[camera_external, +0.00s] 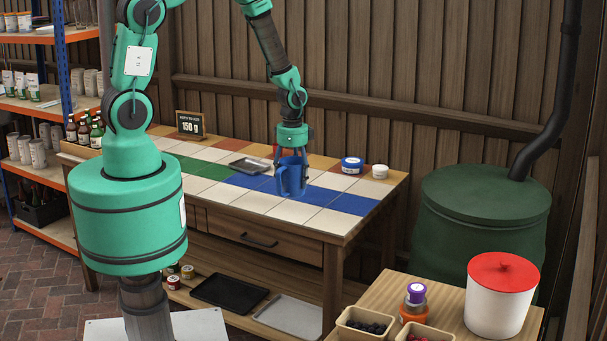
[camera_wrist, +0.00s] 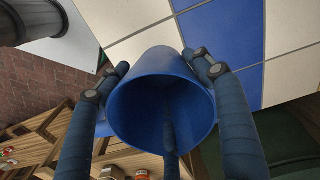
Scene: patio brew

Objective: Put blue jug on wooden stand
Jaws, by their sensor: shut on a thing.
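The blue jug (camera_external: 292,180) is between the fingers of my gripper (camera_external: 291,158), over the front part of the tiled table. In the wrist view the jug (camera_wrist: 162,95) shows its open mouth toward the camera, with a finger pressed on each side. My gripper (camera_wrist: 160,72) is shut on it. The jug's handle shows on its left side in the external view. I cannot tell whether its base touches the tiles. I see no separate wooden stand that I can clearly identify; a small wooden side table (camera_external: 372,293) stands at the lower right.
The tiled table (camera_external: 345,222) also bears a dark tray (camera_external: 250,165), a blue tin (camera_external: 352,165), a white jar (camera_external: 380,171) and a price sign (camera_external: 190,125). The side table holds a red-lidded white pot (camera_external: 500,300) and food boxes. A green barrel (camera_external: 470,225) stands behind.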

